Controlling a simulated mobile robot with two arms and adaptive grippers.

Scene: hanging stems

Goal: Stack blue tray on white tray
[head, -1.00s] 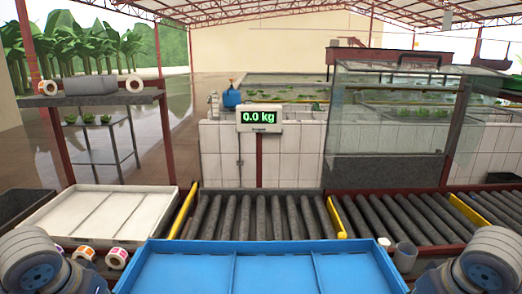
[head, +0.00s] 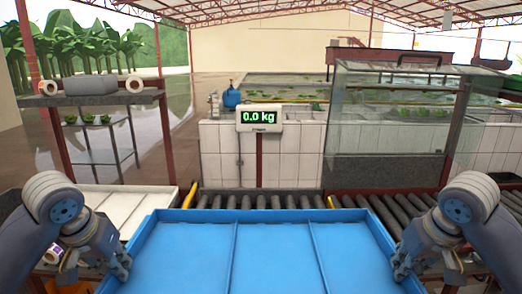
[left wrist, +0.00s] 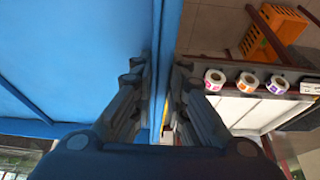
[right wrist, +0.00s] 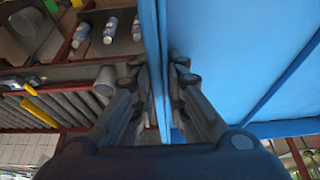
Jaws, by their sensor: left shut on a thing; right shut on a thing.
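The blue tray (head: 275,250) is held up in front of me, with its dividers showing and its near part cut off by the head view's lower edge. My left gripper (head: 122,268) is shut on its left wall; the left wrist view shows the fingers (left wrist: 160,85) on both sides of that wall. My right gripper (head: 402,268) is shut on its right wall, and the right wrist view shows the fingers (right wrist: 160,80) astride it. The white tray (head: 112,204) lies at the left behind the blue tray, partly hidden by my left arm and the blue tray.
A roller conveyor (head: 262,201) runs behind the blue tray, with yellow guides (head: 190,195). A scale display (head: 259,118) reads 0.0 kg. Label rolls (left wrist: 246,80) sit beside the white tray. A grey cup (right wrist: 105,80) and bottles (right wrist: 110,30) are on the right side.

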